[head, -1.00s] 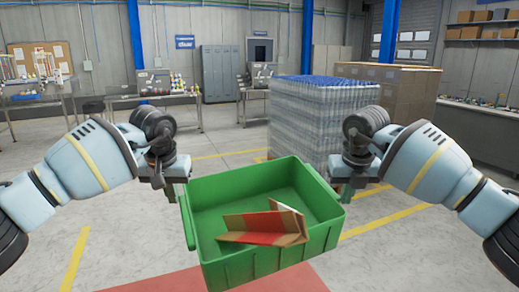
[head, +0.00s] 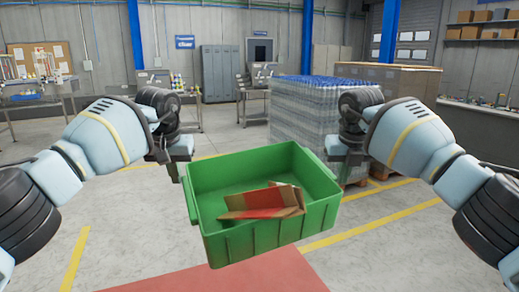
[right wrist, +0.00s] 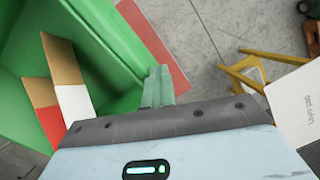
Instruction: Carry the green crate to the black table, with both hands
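The green crate (head: 262,238) is in the middle of the head view, slightly tilted, and appears held up above the floor. Brown, white and red cardboard pieces (head: 262,202) lie in it. My left gripper (head: 178,176) is at its left handle, and my right gripper (head: 338,172) is at its right handle. In the right wrist view the fingers (right wrist: 158,86) look closed at the crate's green side (right wrist: 98,40). The left fingertips are small and partly hidden, but the crate hangs between both hands. I cannot clearly make out a black table.
A pallet of wrapped bottles (head: 300,115) stands behind the crate, with brown boxes beside it. A dark-topped workbench (head: 485,112) runs along the right. Steel tables (head: 40,97) stand at the back left. A red floor patch (head: 235,275) lies below; open floor is at left.

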